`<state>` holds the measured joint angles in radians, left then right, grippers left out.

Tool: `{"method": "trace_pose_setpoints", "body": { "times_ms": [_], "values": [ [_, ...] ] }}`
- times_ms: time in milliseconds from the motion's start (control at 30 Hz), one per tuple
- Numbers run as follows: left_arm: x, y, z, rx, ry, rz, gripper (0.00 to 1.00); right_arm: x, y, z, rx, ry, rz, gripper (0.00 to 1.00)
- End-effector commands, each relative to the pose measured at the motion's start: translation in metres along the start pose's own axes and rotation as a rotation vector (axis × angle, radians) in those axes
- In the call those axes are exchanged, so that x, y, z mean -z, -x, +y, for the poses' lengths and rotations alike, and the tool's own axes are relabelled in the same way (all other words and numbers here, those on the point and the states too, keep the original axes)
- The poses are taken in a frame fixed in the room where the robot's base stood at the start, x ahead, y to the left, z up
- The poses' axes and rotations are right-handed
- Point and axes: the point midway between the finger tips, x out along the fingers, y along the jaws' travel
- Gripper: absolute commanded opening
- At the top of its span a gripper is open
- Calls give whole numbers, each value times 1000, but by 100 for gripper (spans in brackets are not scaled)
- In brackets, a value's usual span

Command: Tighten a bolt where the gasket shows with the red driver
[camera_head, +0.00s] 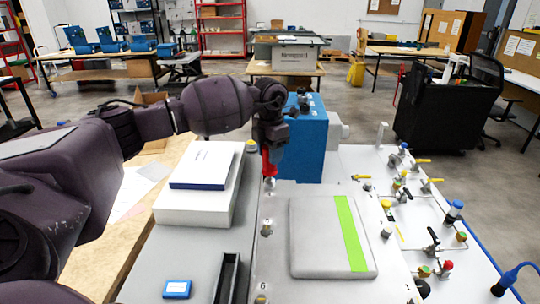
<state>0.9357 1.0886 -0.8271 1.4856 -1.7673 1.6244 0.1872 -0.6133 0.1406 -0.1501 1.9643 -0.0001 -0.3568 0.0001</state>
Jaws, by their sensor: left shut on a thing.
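My left gripper (272,142) is shut on the red driver (268,164), which it holds roughly upright with the tip down. The tip is over a small bolt-like fitting (269,185) on the pale panel; I cannot tell whether they touch. A second fitting (267,228) stands nearer along the panel's left side, and a third (262,299) at the bottom edge. A grey plate (315,238) with a bright green stripe (350,233) lies right of them. I cannot tell whether the stripe is the gasket. My right gripper is not in view.
A blue box (305,150) stands just behind and right of the driver. White and blue boxes (205,168) are stacked left. A black tray (228,278) and small blue box (177,289) lie in front. Valves and tubing (432,240) crowd the right side.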

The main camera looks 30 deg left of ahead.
Motion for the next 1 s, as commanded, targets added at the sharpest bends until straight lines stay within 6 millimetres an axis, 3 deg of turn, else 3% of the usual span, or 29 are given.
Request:
{"method": "trace_pose_setpoints", "body": {
  "times_ms": [300,633,667,700,767,1000],
  "values": [
    [0,-2,0,0,-297,1,0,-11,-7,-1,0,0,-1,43],
    [0,0,-1,1,-339,2,0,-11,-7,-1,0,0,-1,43],
    [0,-1,-1,1,-339,2,46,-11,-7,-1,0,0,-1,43],
    [0,0,0,1,-338,2,52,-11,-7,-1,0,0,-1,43],
    [0,0,0,1,-338,2,60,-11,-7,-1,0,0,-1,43],
    [0,0,0,1,-335,1,60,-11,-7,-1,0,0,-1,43]
  ]
}}
